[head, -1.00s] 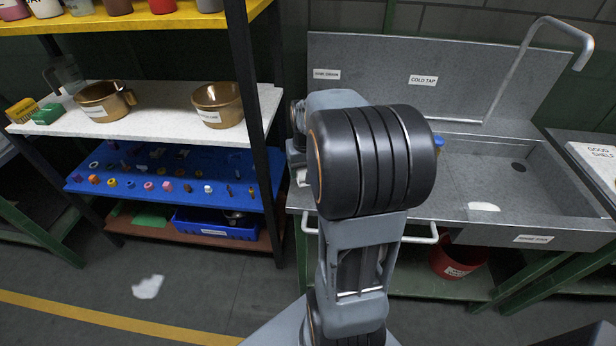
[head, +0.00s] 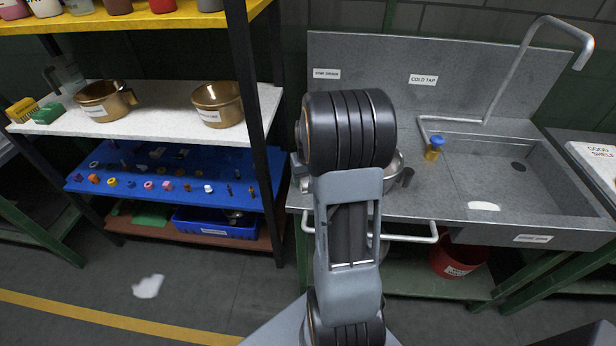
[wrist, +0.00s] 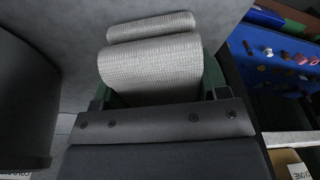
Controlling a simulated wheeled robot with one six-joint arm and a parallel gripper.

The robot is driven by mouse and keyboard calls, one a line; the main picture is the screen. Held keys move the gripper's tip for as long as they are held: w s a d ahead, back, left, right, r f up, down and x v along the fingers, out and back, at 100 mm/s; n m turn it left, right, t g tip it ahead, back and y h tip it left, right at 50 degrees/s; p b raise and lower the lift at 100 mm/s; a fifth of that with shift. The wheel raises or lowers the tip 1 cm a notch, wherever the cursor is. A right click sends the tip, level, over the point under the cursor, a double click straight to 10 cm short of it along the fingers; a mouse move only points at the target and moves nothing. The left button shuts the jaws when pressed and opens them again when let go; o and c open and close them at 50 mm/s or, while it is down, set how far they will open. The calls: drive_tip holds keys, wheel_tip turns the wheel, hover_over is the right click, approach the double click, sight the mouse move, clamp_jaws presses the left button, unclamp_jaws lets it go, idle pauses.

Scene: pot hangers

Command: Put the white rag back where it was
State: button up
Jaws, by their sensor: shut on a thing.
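The white rag (wrist: 150,68) shows in the wrist view as a pale, ribbed cloth, folded or rolled, with a second roll-like fold along its far edge. My gripper (wrist: 158,92) is shut on it, with dark green finger parts showing at both sides of the cloth. A plain grey surface fills the view behind the rag; I cannot tell whether the rag touches it. In the head view my own arm hides the gripper and the rag.
The sink bench (head: 450,215) stands right, with a steel bowl (head: 396,168) and blue-capped jar (head: 434,148). The shelf rack with a blue shelf (head: 150,190) and brass pots (head: 218,103) stands left. White patches lie on the floor (head: 148,286) and sink's front edge (head: 483,206).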

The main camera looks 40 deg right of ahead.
drive_tip(key=shift+f, duration=0.1)
drive_tip(key=o, duration=0.6)
drive_tip(key=shift+f, duration=0.1)
drive_tip(key=o, duration=0.4)
drive_tip(key=shift+o, duration=0.2)
